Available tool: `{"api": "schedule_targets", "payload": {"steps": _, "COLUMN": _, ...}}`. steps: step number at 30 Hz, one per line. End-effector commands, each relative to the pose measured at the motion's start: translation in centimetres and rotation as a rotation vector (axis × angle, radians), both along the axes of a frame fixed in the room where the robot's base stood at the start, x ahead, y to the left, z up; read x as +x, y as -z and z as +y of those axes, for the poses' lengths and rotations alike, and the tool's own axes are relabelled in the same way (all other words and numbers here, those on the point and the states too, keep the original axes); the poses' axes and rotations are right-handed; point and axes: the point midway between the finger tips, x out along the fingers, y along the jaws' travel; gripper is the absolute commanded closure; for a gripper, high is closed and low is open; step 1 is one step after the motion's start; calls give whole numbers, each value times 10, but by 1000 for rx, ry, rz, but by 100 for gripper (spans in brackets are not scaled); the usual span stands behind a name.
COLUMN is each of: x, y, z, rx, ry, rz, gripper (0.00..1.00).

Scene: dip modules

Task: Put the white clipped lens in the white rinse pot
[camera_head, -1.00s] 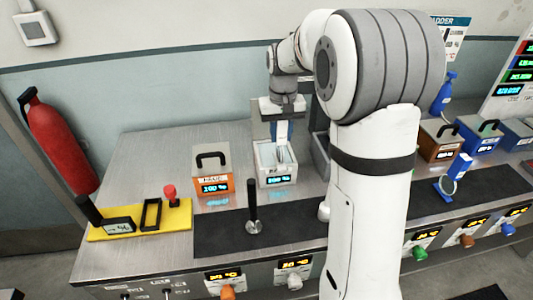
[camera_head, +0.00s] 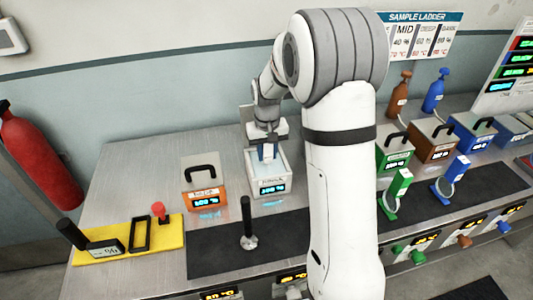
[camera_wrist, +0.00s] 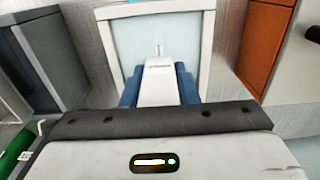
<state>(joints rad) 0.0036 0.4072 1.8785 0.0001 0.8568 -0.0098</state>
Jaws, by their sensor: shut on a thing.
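The white rinse pot (camera_head: 269,188) stands at the back of the bench with a lit blue display. In the wrist view its white rim (camera_wrist: 207,40) surrounds pale blue liquid or floor. My gripper (camera_head: 267,153) is over the pot's opening. In the wrist view my gripper (camera_wrist: 159,82) has its blue fingers shut on both sides of a white clip body (camera_wrist: 158,86), the clipped lens's holder. The lens itself is hidden below the clip. I cannot tell how deep it sits in the pot.
An orange-fronted pot with a grey handled lid (camera_head: 204,184) stands left of the rinse pot. A grey container (camera_wrist: 45,50) is on its other side. A black-handled tool (camera_head: 247,225) stands on the dark mat. A yellow tray (camera_head: 130,245) is at left. Green lens clip (camera_head: 395,193) is right.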

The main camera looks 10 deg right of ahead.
Motion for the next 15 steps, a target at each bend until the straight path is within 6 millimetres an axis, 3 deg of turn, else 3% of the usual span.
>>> {"api": "schedule_targets", "payload": {"steps": 14, "x": 0, "y": 13, "z": -1, "rx": 0, "ry": 2, "rz": -1, "gripper": 100}}
{"api": "schedule_targets", "payload": {"steps": 15, "x": 0, "y": 12, "z": -1, "rx": 0, "ry": 2, "rz": -1, "gripper": 71}}
